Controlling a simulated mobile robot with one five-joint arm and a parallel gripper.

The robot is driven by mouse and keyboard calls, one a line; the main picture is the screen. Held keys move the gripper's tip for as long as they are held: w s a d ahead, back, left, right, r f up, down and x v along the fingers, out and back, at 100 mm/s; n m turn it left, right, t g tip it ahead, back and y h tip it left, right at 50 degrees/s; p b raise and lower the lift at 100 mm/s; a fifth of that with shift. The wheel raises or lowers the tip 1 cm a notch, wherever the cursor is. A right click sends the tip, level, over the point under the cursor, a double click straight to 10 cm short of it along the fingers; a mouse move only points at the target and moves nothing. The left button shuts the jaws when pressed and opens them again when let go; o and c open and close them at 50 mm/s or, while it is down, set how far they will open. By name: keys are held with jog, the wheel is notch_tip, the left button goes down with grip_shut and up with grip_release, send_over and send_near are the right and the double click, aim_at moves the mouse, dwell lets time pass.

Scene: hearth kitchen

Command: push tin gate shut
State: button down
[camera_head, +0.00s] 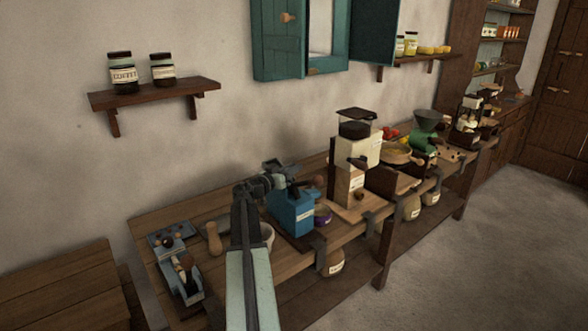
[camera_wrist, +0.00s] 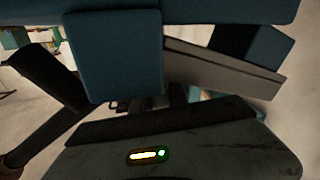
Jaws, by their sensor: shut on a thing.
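The blue machine (camera_head: 291,214) stands on the bench, with a white label on its front. My gripper (camera_head: 277,181) is at its top, on the left side, and is shut on a part there. The wrist view shows blue blocks (camera_wrist: 115,55) close up and a flat grey bar (camera_wrist: 222,76) slanting between them. The bar may be the tin gate; I cannot tell for sure, nor whether it is fully shut. What lies between my fingertips is hidden.
A cream grinder (camera_head: 349,183) stands close on the right, with more machines beyond. Teal shutters (camera_head: 277,40) and a jar shelf (camera_head: 155,95) are on the wall. The floor (camera_head: 440,265) in front is clear.

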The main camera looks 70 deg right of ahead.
jog(key=c, duration=1.3)
grip_release()
jog(key=shift+s, duration=0.15)
jog(key=v, duration=0.8)
